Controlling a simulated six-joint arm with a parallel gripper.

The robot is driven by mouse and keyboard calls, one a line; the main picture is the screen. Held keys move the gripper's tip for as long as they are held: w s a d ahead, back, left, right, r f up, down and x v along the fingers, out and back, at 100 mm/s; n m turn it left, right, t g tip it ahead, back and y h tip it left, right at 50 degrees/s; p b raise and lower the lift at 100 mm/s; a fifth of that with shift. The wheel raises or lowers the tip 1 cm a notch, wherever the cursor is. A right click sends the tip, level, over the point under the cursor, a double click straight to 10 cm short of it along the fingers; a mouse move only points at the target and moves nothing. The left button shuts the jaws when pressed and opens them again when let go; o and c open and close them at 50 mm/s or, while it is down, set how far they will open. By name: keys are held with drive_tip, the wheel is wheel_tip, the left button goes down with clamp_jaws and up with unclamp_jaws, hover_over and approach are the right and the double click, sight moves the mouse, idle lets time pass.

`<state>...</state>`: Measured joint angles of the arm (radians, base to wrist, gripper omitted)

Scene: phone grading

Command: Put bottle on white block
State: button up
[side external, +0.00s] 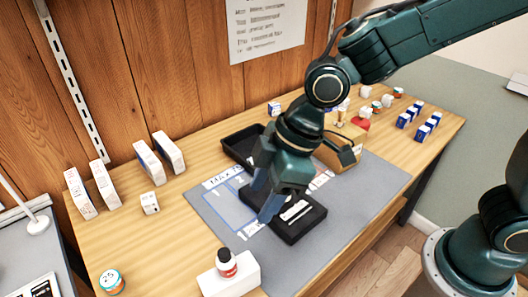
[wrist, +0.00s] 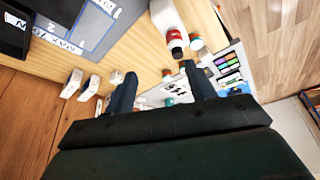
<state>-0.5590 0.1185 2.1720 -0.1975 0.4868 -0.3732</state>
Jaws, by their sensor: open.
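A small red and white bottle with a black cap (side external: 227,263) stands upright on the white block (side external: 244,276) at the front of the table. In the wrist view the bottle (wrist: 175,40) and the white block (wrist: 166,14) show near the top, beyond the fingertips. My gripper (side external: 264,195) is over the grey mat, beside a black tray, apart from the bottle and behind it in the side view. In the wrist view my gripper (wrist: 159,72) has its two fingers wide apart, with nothing held between them.
A jar marked 25 (side external: 111,281) stands at the front left. White boxes (side external: 168,151) line the left back. A black tray (side external: 299,217) lies on the grey mat (side external: 341,218); another black tray (side external: 237,146) is behind. Several small boxes and bottles stand far right.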

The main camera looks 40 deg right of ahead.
drive_tip(key=s+d+r+m+t+h, duration=0.1)
drive_tip(key=s+d+r+m, duration=0.2)
drive_tip(key=d, duration=0.4)
drive_tip(key=d+r+m+t+h, duration=0.1)
drive_tip(key=d+r+m, duration=0.25)
drive_tip(key=d, duration=0.45)
drive_tip(key=s+d+r+m+t+h, duration=0.1)
drive_tip(key=s+d+m, duration=0.4)
drive_tip(key=s+d, duration=0.5)
drive_tip(key=shift+r+m+h, duration=0.35)
drive_tip(key=shift+r+h, duration=0.15)
drive_tip(key=shift+r, duration=0.35)
